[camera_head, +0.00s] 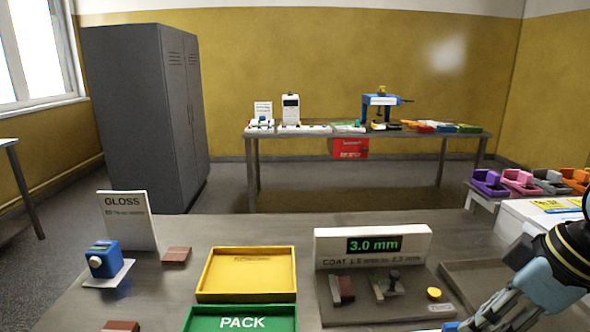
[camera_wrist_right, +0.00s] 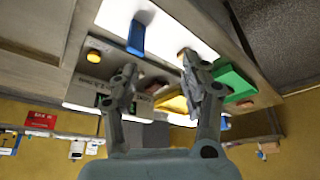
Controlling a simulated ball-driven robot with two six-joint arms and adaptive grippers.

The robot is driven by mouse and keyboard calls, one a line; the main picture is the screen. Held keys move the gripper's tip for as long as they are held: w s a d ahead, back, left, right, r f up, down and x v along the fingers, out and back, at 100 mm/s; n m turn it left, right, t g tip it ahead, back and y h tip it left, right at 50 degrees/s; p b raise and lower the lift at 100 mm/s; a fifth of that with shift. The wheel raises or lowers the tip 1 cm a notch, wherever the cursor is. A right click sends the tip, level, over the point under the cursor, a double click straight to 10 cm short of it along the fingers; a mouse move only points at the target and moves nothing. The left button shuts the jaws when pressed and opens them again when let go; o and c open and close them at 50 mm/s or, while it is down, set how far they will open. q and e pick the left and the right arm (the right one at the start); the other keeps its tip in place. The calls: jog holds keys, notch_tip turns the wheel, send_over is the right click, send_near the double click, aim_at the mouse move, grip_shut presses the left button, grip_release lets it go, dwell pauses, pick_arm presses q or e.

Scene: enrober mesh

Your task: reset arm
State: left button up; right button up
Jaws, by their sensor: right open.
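My right arm comes in at the lower right of the head view, with its gripper (camera_head: 482,318) over the front right of the bench, partly cut off by the bottom edge. In the right wrist view the gripper (camera_wrist_right: 160,75) shows two fingers spread apart, with nothing held between them. The bench and its trays appear upside down beyond the fingers. My left gripper is not in view.
The bench holds a yellow tray (camera_head: 247,273), a green PACK tray (camera_head: 205,319), a gauge sign reading 3.0 mm (camera_head: 372,246), a yellow button (camera_head: 434,293), a GLOSS sign (camera_head: 126,219) and a blue device (camera_head: 104,259). A back table (camera_head: 300,133) stands farther off.

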jog(key=s+a+f+m+h, duration=0.1)
jog(key=s+f+m+h, duration=0.15)
jog(key=s, duration=0.55)
jog(key=s+a+f+m+h, duration=0.15)
jog(key=s+m, duration=0.25)
jog(key=s, duration=0.4)
jog(key=s+d+f+g+b, duration=0.15)
jog(key=f+b, duration=0.25)
jog(key=f, duration=1.4)
jog(key=s+d+f+b, duration=0.1)
jog(key=d+f+b, duration=0.15)
jog(key=f, duration=1.55)
pick_arm(q)
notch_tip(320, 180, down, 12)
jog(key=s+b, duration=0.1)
jog(key=b, duration=0.4)
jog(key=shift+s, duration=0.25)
pick_arm(e)
jog(key=s+f+g, duration=0.1)
jog(key=s+f, duration=1.6)
jog(key=f, duration=0.2)
jog(key=shift+s+m+y, duration=0.2)
jog(key=shift+m+y, duration=0.1)
jog(key=shift+m, duration=0.05)
